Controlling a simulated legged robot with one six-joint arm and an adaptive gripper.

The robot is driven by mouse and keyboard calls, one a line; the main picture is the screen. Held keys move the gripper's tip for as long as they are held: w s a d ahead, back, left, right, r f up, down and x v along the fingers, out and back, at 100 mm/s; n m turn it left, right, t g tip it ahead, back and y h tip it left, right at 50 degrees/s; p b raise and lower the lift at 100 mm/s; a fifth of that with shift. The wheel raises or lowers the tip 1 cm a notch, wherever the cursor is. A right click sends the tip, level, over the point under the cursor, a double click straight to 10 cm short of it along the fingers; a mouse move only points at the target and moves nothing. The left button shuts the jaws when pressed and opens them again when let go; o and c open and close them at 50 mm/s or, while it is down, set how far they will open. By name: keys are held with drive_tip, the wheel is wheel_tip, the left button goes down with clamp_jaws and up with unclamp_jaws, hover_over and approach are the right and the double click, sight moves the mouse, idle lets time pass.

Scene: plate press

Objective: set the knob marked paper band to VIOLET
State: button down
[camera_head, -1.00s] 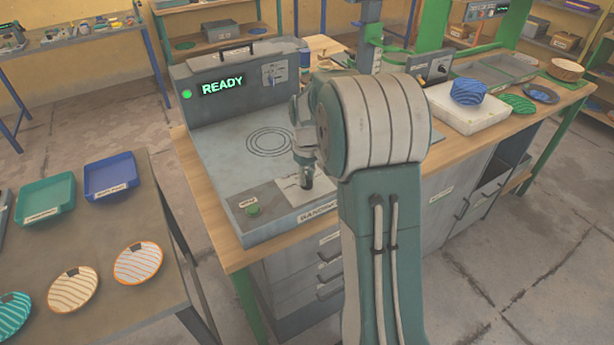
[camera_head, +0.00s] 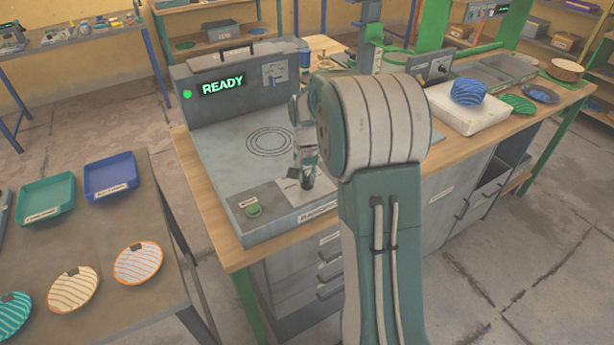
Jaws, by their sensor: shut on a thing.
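My gripper (camera_head: 307,183) points down at a pale plate (camera_head: 291,195) on the front panel of the grey press (camera_head: 218,175). It is shut on a small dark knob there, which the fingers mostly hide. The knob's marking and its pointer setting cannot be read. The press display (camera_head: 223,84) shows READY in green, beside a lit green lamp (camera_head: 187,94). A round green button (camera_head: 253,210) sits on the front panel left of my gripper.
My arm covers the right part of the press. Plates and trays lie on the left table (camera_head: 110,230). A blue striped bowl (camera_head: 468,91) stands on a white block (camera_head: 470,118) at the right. The press bed's ringed left area is clear.

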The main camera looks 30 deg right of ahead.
sight(306, 176)
drive_tip(key=shift+w+r+m, duration=0.15)
drive_tip(key=shift+w+m, duration=0.05)
drive_tip(key=shift+m, duration=1.3)
drive_tip(key=c, duration=0.7)
unclamp_jaws()
drive_tip(key=shift+o, duration=0.2)
wheel_tip(306, 176, up, 12)
